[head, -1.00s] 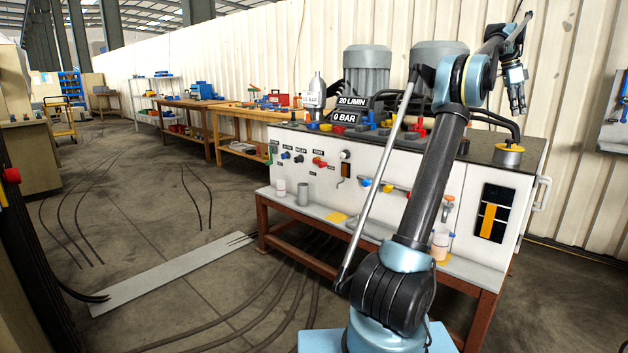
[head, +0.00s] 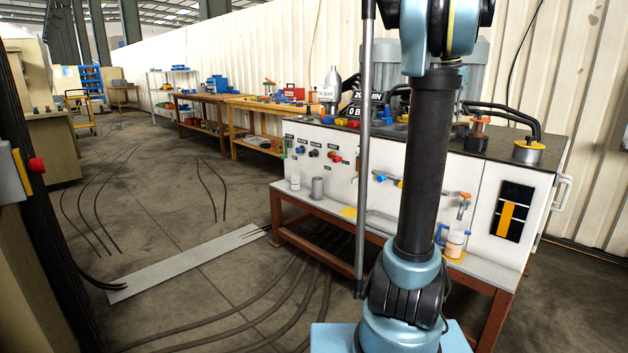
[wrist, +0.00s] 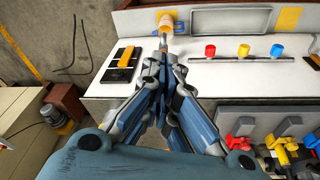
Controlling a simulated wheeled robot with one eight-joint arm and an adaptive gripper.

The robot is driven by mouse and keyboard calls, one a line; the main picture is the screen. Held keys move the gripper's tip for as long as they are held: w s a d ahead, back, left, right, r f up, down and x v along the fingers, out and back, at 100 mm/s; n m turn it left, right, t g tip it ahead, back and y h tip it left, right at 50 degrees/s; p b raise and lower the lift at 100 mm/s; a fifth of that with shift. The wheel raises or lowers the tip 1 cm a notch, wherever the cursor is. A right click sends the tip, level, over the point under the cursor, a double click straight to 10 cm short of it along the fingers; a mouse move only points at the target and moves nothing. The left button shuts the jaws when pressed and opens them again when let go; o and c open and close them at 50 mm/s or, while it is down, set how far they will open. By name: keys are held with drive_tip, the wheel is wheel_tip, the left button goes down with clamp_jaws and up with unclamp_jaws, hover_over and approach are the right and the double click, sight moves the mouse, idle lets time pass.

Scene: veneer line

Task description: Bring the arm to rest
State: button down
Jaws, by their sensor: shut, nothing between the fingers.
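My gripper (wrist: 164,62) shows in the wrist view with its fingers together and nothing between them. It points at the white front of the hydraulic bench, just below a jug with orange contents (wrist: 167,22) in the picture; I cannot tell whether it touches anything. In the head view my arm stands upright in front of the bench (head: 486,195), and its upper part and the gripper are beyond the top edge.
The bench front carries a black level gauge (head: 510,213) and several coloured knobs. A grey floor plate (head: 185,268) and dark hoses lie on the floor to the left. Wooden workbenches (head: 255,105) stand along the wall. A control post with a red button (head: 37,165) is at the left.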

drive_tip(key=s+a+f+n, duration=0.3)
drive_tip(key=s+a+f, duration=0.35)
drive_tip(key=a, duration=0.45)
drive_tip(key=s+a+f+n+y, duration=0.1)
drive_tip(key=s+a+f+n, duration=0.2)
drive_tip(key=s+a+f, duration=0.2)
drive_tip(key=s+a+f+n+t, duration=0.1)
drive_tip(key=s+a+f+n, duration=0.2)
drive_tip(key=s+a+f, duration=0.3)
drive_tip(key=s+a+f+n+y, duration=0.1)
drive_tip(key=s+a+f+n, duration=0.2)
drive_tip(key=s+f, duration=1)
wheel_tip(320, 180, down, 3)
drive_tip(key=shift+a+f+n+t+y, duration=0.15)
drive_tip(key=shift+a+n+t+y, duration=0.2)
drive_tip(key=shift+a, duration=0.8)
